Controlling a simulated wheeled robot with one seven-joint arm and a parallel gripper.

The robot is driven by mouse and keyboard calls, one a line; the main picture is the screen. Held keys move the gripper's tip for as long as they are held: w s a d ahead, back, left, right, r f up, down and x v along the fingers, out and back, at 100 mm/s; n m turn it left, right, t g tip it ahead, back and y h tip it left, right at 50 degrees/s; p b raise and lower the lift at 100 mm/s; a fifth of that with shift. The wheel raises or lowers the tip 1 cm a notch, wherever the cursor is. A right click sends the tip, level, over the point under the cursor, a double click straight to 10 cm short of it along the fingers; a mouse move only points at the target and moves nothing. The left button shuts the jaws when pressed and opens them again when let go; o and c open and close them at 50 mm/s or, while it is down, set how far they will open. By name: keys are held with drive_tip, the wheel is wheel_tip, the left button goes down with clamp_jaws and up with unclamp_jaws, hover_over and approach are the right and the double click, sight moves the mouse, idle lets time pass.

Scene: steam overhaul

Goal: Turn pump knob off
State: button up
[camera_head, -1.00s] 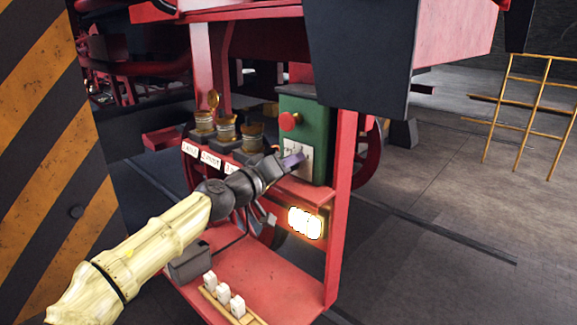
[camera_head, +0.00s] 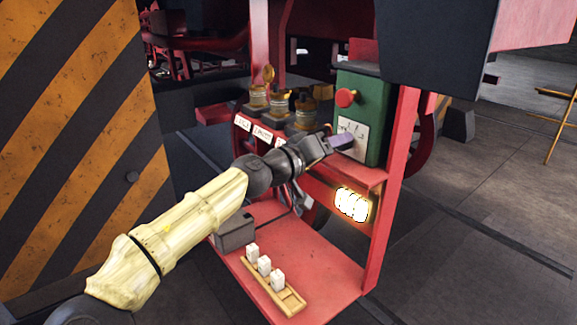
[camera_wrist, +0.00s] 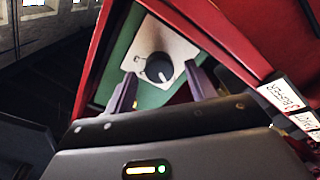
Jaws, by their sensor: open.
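The pump knob (camera_wrist: 159,68) is a dark round dial with a white pointer line on a pale plate (camera_wrist: 178,45). The plate is on the front of a green box (camera_head: 374,102), which has a red button (camera_head: 346,98) above the plate. My gripper (camera_head: 338,141) is in front of the plate, its purple-grey fingers partly covering it in the head view. In the wrist view my gripper (camera_wrist: 163,88) is open, with one finger on each side of the knob and visible space between. The knob itself cannot be made out in the head view.
Several brass fittings (camera_head: 279,104) with labels stand left of the green box. Below are a glowing lamp (camera_head: 351,204) and a red shelf (camera_head: 325,254) with a wooden rack (camera_head: 290,300) of white blocks. A striped panel (camera_head: 60,150) stands left.

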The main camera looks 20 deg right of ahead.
drive_tip(key=b+v, duration=0.4)
drive_tip(key=v, duration=1)
drive_tip(key=shift+s, duration=0.1)
drive_tip(key=w+d+f+g+y, duration=0.1)
drive_tip(key=d+f+g+y, duration=0.15)
drive_tip(key=d+f, duration=0.65)
drive_tip(key=d+f+g+y, duration=0.25)
drive_tip(key=d+f, duration=0.25)
drive_tip(key=f, duration=0.9)
drive_tip(key=s+a+f+y, duration=0.1)
drive_tip(key=s+f+y, duration=0.1)
drive_tip(key=f, duration=0.2)
drive_tip(key=s+a+f+n+y, duration=0.1)
drive_tip(key=s+f+y, duration=0.1)
drive_tip(key=f, duration=0.3)
drive_tip(key=s+a+f+n+g+y, duration=0.1)
drive_tip(key=s+f+y, duration=0.2)
drive_tip(key=f, duration=0.2)
drive_tip(key=shift+s+a+f+y, duration=0.15)
drive_tip(key=shift+a+f+y, duration=0.1)
drive_tip(key=shift+a+y, duration=0.15)
drive_tip(key=s+a+r+n+t+y, duration=0.2)
drive_tip(key=s+a, duration=0.4)
drive_tip(key=a, duration=0.4)
drive_tip(key=shift+r+n+y, duration=0.3)
drive_tip(key=shift+r+y, duration=0.5)
drive_tip(key=shift+y, duration=0.1)
